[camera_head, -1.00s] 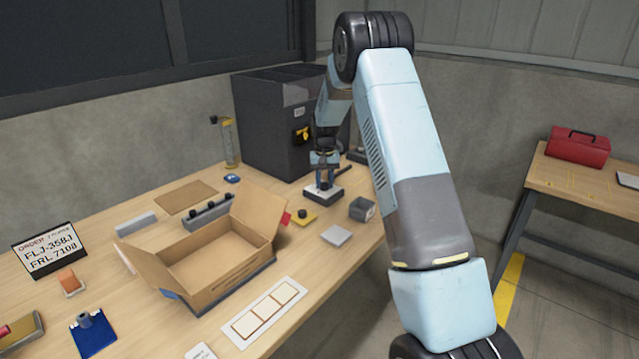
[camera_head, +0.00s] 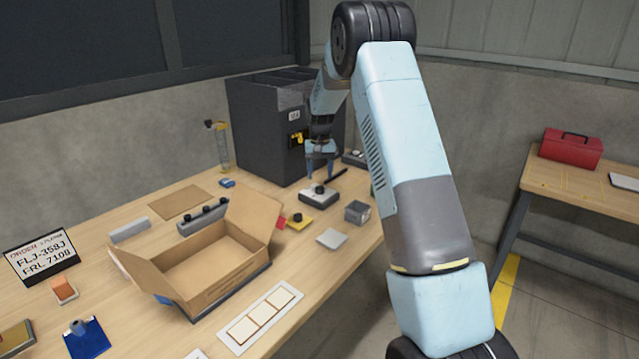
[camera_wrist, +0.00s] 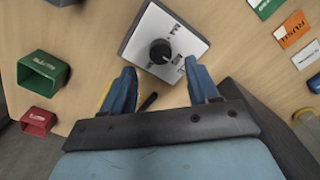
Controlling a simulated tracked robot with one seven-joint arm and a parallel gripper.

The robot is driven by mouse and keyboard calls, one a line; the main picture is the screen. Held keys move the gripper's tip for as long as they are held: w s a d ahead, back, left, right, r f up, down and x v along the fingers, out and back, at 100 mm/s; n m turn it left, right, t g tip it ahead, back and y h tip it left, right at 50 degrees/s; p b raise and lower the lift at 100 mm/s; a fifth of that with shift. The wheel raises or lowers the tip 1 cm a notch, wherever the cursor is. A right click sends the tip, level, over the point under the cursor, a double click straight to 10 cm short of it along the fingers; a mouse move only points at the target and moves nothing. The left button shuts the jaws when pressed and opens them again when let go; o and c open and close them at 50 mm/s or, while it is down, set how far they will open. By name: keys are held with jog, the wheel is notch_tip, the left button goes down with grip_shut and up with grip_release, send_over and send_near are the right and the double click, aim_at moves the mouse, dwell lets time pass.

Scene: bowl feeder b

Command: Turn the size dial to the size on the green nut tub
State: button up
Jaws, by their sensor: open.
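The size dial is a black round knob (camera_wrist: 160,52) on a pale plate (camera_wrist: 188,42) with printed marks. The knob's pointer and the marks are too small to read surely. In the head view the dial box (camera_head: 318,199) sits on the bench in front of the dark cabinet. My gripper (camera_wrist: 158,74) is open and empty, its blue fingers apart just short of the knob in the wrist view. In the head view my gripper (camera_head: 320,174) hangs above the dial box. A green tub (camera_wrist: 43,73) with a small, unreadable white label lies left in the wrist view.
A red tub (camera_wrist: 38,121) is below the green one. Several coloured label cards, one orange (camera_wrist: 291,30), lie at the right. A dark rod (camera_wrist: 148,101) lies near my fingers. An open carton (camera_head: 205,262) and a dark cabinet (camera_head: 262,130) stand on the bench.

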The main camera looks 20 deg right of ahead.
aim_at(320, 187)
notch_tip(320, 187, up, 8)
jog(key=shift+r, duration=0.2)
dwell(0.3)
jog(key=s+a+r+t, duration=0.1)
jog(key=s+r+t, duration=0.1)
jog(key=s+r, duration=0.85)
jog(key=s+r+t, duration=0.1)
jog(key=s+r, duration=0.6)
jog(key=s, duration=0.7)
jog(key=s+f+n+t, duration=0.1)
jog(key=s+f+t, duration=0.1)
jog(key=s, duration=2.2)
jog(key=shift+a+f+n+t, duration=0.15)
jog(key=shift+a+n+t, duration=0.15)
jog(key=shift+a+n, duration=0.1)
